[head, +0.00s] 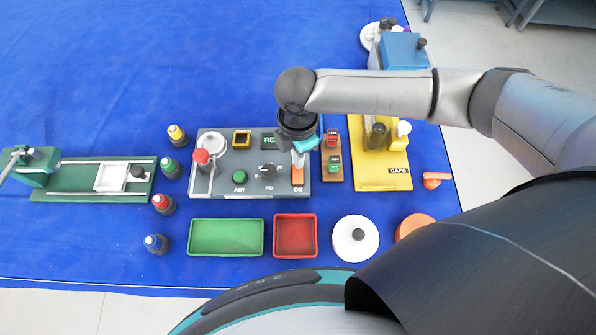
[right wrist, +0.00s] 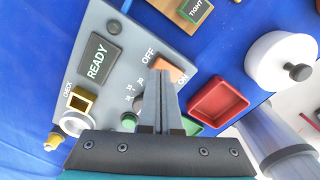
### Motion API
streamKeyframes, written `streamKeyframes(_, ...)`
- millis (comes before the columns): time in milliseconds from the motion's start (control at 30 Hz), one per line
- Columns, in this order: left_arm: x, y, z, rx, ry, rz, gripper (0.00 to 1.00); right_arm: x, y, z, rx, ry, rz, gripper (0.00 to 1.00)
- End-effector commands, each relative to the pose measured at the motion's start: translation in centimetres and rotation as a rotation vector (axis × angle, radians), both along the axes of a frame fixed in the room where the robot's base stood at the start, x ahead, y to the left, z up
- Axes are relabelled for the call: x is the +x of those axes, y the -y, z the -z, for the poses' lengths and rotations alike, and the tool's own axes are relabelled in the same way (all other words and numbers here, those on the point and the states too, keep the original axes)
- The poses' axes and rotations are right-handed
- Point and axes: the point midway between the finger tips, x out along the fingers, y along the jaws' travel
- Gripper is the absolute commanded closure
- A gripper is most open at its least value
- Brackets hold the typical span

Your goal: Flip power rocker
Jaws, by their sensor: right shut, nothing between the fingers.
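The orange power rocker (head: 297,175) sits at the right side of the grey control panel (head: 222,185), with ON printed below it. In the right wrist view the rocker (right wrist: 172,66) lies between the OFF and ON labels. My right gripper (head: 299,158) is shut and empty, pointing down over the rocker's upper end and hiding part of it. In the right wrist view its fingertips (right wrist: 162,73) overlap the rocker's edge. I cannot tell whether they touch it or which way it is tilted. My left gripper is not in view.
The panel also carries a red-knobbed lever (head: 201,157), a green AIR button (head: 239,176) and a black dial (head: 268,171). Green (head: 226,252) and red trays (head: 295,252) lie in front.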

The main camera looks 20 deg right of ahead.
Motion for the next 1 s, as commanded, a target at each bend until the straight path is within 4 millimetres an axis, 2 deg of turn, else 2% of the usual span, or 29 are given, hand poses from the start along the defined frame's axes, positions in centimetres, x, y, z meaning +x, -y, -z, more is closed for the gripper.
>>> streamKeyframes(1000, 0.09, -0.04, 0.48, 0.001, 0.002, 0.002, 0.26, -0.01, -0.02, 0.97, 0.0, 0.0, 0.0, 1.0)
